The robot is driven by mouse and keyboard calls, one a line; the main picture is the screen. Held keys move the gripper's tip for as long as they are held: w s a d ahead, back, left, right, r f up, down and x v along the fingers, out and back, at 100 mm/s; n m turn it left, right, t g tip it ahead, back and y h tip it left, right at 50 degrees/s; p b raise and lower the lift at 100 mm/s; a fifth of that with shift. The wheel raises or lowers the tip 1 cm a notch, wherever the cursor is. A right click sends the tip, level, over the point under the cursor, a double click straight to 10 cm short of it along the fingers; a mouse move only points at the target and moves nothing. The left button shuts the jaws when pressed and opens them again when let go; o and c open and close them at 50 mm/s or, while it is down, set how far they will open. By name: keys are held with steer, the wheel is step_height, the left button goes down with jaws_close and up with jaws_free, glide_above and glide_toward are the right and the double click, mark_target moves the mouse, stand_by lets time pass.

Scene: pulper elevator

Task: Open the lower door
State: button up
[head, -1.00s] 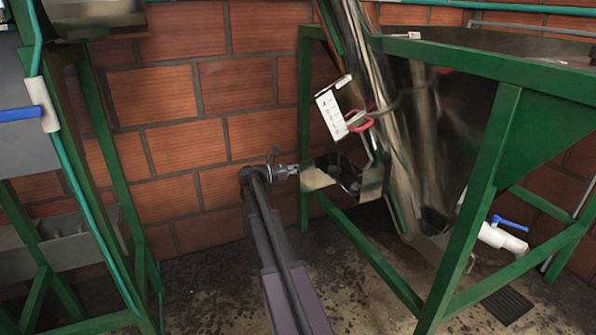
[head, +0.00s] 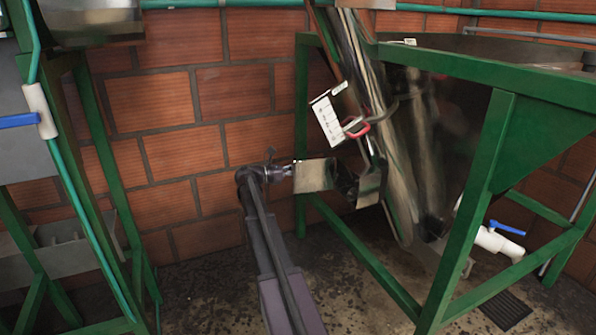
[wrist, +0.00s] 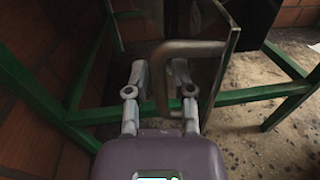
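The lower door is a small metal plate (head: 314,175) on the lower part of the slanted metal elevator (head: 360,90). It stands away from the elevator's body, with dark space and metal parts just right of it. In the wrist view the door plate (wrist: 229,45) is edge-on, with a bent tubular handle (wrist: 160,85) on its left side. My gripper (head: 290,171) is at the plate's left side. In the wrist view its fingers (wrist: 157,70) are spread on both sides of the handle bar, the right one inside the loop. Contact with the bar cannot be told.
A white panel (head: 326,122) and a red handle (head: 358,130) sit higher on the elevator. A green frame (head: 470,210) surrounds the elevator at right, with a blue-handled valve (head: 507,227) behind it. Another green frame (head: 105,170) stands left. A brick wall (head: 180,150) is behind.

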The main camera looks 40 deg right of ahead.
steer(key=shift+a, duration=0.1)
steer(key=v, duration=1.2)
stand_by(0.7)
steer(key=s+a+f+m+t+y+p, duration=0.2)
steer(key=s+a+f+y, duration=0.15)
steer(key=a, duration=0.35)
steer(key=s+a+f+m+t+y+p, duration=0.2)
steer(key=s+a+f+m+y, duration=0.1)
steer(key=s+a, duration=0.3)
steer(key=s+a+f+m+t+y+p, duration=0.2)
steer(key=s+a+f+y, duration=0.1)
steer(key=a, duration=0.6)
steer(key=s+a+m+t+y+p, duration=0.1)
steer(key=s+a+m+y+p, duration=0.15)
steer(key=s+a, duration=0.45)
steer(key=s+a+m+y+p, duration=0.1)
steer(key=s+a+m+y, duration=0.3)
steer(key=a, duration=0.7)
step_height(320, 180, up, 38)
steer(key=p, duration=3.7)
steer(key=shift+w+f, duration=0.15)
steer(key=shift+w, duration=0.15)
